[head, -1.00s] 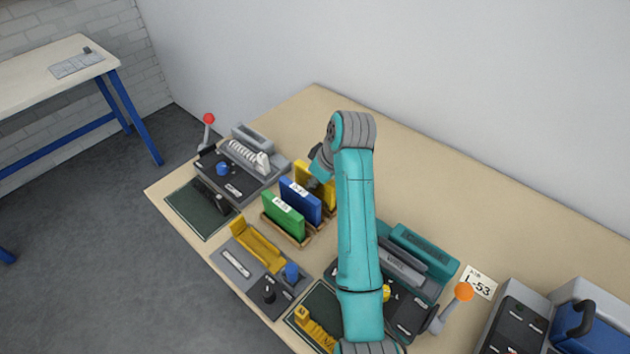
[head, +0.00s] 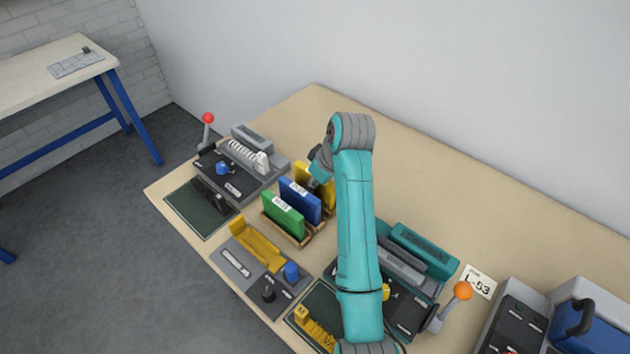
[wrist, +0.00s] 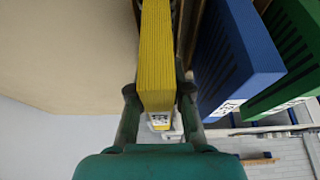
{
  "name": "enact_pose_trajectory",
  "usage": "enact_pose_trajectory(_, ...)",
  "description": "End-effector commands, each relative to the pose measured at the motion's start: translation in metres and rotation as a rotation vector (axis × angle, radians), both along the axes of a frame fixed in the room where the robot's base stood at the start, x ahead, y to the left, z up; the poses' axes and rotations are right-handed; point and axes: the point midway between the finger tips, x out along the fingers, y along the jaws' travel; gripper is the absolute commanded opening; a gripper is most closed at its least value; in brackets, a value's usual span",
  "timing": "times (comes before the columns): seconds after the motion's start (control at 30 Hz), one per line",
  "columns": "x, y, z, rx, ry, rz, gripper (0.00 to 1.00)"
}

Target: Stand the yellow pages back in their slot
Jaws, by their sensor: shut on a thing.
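The yellow pages (wrist: 157,60) are a thick yellow block of sheets with a small label at one end. In the wrist view they stand between the two fingers of my gripper (wrist: 158,108), which is shut on them. In the head view the yellow pages (head: 317,184) are at the back of the wooden rack (head: 303,237), beside the blue block (head: 299,200) and the green block (head: 283,214). My arm partly hides them there. The wrist view shows the rack's wooden edge close beside the yellow pages. I cannot tell whether their bottom rests in the slot.
A dark grey machine with a red-knobbed lever (head: 208,118) stands left of the rack. A yellow-topped grey device (head: 258,247) is in front. A teal machine (head: 423,252) with an orange-knobbed lever is to the right. The table behind the rack is bare.

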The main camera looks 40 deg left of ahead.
Motion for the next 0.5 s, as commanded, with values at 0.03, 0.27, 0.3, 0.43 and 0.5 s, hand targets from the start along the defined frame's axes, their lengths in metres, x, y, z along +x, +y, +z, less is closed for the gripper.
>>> enact_pose_trajectory(0.03,0.0001,0.0000,-0.0008,0.000,0.000,0.000,0.00)
enact_pose_trajectory(0.27,0.0002,0.0001,-0.0045,0.001,-0.001,0.000,0.00)
enact_pose_trajectory(0.3,0.0002,0.0002,-0.0052,0.001,-0.001,0.000,0.00)
enact_pose_trajectory(0.43,0.0002,0.0002,-0.0071,0.001,-0.001,0.000,0.20)
enact_pose_trajectory(0.5,0.0002,0.0002,-0.0068,0.001,-0.001,0.000,0.29)
